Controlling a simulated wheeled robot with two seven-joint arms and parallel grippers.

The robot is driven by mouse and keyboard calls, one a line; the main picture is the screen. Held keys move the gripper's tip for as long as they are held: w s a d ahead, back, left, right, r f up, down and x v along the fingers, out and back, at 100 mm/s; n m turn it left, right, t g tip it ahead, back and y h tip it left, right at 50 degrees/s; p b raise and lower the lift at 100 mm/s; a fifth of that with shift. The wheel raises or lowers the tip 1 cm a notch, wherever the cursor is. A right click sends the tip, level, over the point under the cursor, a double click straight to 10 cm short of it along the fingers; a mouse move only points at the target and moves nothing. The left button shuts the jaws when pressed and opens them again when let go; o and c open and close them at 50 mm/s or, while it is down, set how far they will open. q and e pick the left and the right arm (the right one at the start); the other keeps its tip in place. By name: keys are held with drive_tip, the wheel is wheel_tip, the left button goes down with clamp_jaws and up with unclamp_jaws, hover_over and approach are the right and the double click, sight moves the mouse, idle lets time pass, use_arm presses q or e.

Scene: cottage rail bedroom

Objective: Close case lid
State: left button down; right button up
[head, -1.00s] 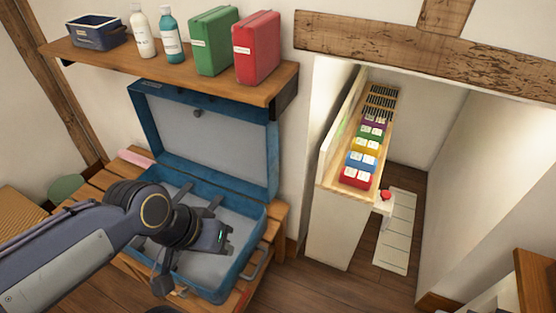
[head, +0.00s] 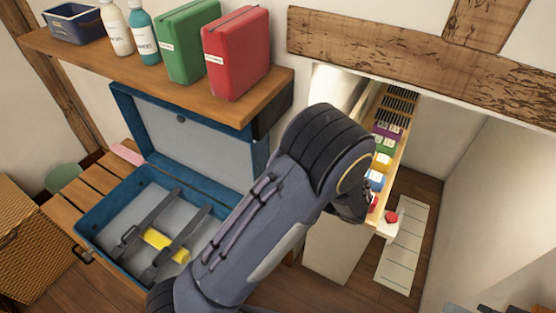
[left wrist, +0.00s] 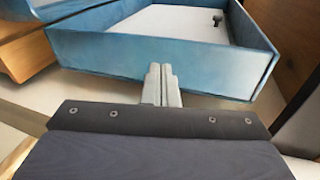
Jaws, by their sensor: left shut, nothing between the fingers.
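The blue case (head: 86,232) lies on a slatted wooden bench in the head view. Its lid (head: 122,100) stands open, tilted up at the back. Grey straps and a yellow item (head: 165,246) lie inside the case. My left arm crosses in front and hides the right part of the case and lid; its fingers are hidden there. In the left wrist view my left gripper (left wrist: 160,72) is shut and empty. Its tips are close to a blue wall (left wrist: 180,62) with a pale inside, apparently the lid; I cannot tell whether they touch. My right gripper is not in view.
A wooden shelf (head: 150,82) above the lid holds a blue bin, bottles, a green box and a red box (head: 237,52). A white rail unit (head: 335,250) with coloured blocks stands at the right. A wicker basket (head: 30,240) is at the left.

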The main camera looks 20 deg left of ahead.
use_arm(q)
drive_tip(key=w+d+f+m+t+y, duration=0.1)
drive_tip(key=w+d+m+t+y, duration=0.1)
drive_tip(key=w+d+t, duration=0.25)
drive_tip(key=p+x, duration=0.2)
drive_tip(key=x, duration=0.7)
drive_tip(key=shift+a, duration=0.25)
drive_tip(key=shift+s, duration=0.1)
